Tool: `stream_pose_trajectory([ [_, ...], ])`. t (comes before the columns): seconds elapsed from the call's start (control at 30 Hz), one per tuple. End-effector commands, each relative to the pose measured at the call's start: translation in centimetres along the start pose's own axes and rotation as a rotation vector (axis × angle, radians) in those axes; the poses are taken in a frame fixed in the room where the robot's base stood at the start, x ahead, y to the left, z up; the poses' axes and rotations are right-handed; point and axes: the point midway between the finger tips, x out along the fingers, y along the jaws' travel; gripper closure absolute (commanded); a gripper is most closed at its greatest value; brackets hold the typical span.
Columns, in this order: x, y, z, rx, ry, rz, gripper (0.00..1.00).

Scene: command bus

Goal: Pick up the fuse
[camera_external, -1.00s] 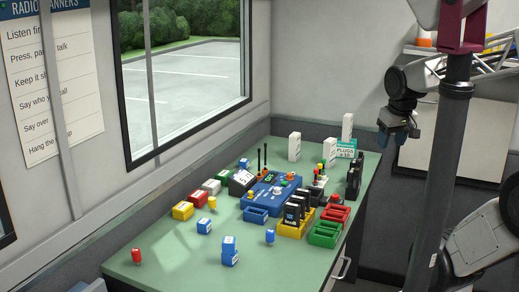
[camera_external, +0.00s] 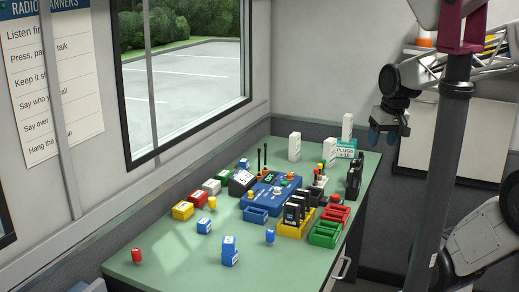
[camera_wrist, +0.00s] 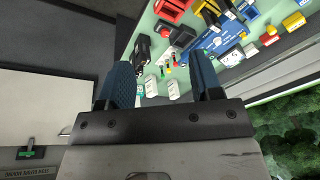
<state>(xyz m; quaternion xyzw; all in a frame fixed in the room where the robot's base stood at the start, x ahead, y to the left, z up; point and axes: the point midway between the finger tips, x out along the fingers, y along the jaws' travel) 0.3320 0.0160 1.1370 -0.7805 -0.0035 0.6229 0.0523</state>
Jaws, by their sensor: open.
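I cannot tell for sure which thing is the fuse. Small capped pieces stand loose on the green table (camera_external: 165,265): a red one (camera_external: 136,255) at the front left, a blue one (camera_external: 270,237) near the middle and a yellow one (camera_external: 212,202) farther back. My gripper (camera_external: 386,142) hangs high to the right of the table's far end, well away from these pieces. In the wrist view my gripper (camera_wrist: 160,62) shows two blue fingers spread wide with nothing between them.
A blue radio box (camera_external: 268,190), a yellow tray with black handsets (camera_external: 292,230), and green (camera_external: 325,238) and red bins crowd the middle. White blocks (camera_external: 295,147) stand at the back by a plugs sign (camera_external: 346,148). The table's front left is mostly clear.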

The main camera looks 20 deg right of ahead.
Motion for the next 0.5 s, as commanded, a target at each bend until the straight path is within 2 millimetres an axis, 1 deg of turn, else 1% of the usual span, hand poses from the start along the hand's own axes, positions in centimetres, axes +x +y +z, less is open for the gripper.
stream_pose_trajectory([
  [0.17,1.3,-3.7,-2.6,0.105,-0.028,-0.133,0.41],
  [0.5,4.3,-12.9,-9.0,0.409,-0.125,-0.432,0.41],
])
